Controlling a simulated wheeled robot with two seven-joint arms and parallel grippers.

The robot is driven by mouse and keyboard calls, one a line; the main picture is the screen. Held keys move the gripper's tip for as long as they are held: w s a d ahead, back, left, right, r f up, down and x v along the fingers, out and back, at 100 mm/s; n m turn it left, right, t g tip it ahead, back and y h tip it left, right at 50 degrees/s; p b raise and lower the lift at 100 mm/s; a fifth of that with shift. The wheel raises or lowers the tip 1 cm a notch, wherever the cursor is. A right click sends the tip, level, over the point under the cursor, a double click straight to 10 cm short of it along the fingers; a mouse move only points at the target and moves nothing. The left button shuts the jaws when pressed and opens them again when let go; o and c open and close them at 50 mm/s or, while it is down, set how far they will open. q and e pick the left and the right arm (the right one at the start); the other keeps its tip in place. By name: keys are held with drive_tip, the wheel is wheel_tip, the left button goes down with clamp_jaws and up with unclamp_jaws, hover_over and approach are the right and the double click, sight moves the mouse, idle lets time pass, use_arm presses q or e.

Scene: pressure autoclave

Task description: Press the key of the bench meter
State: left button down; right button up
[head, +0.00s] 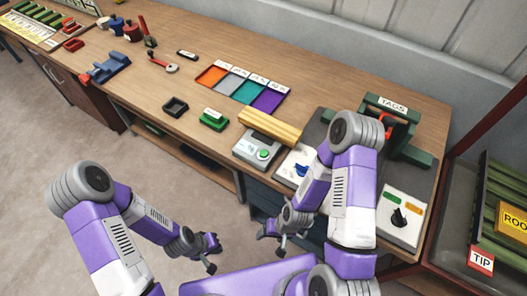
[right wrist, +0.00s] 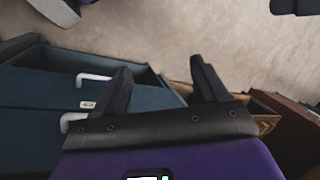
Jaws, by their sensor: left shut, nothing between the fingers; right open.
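The bench meter (head: 249,143) is a small grey box near the front edge of the bench, with a round green key (head: 264,154) on its top. My left gripper (head: 212,257) is shut and empty, in front of the bench and well apart from the meter. My right gripper (head: 270,246) is open and empty, in front of the bench below the meter. Its two dark fingers also show spread in the right wrist view (right wrist: 160,82), with floor and cabinet fronts beyond. Neither gripper touches the meter.
A wooden block (head: 269,128) lies just behind the meter. A white panel with a blue knob (head: 301,169) is to its right, partly behind my right arm. A green labelled block (head: 213,120) and a coloured tray (head: 271,99) are to the left and behind. Blue drawers (right wrist: 40,88) are below.

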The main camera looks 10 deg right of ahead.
clamp_jaws()
idle(1.4)
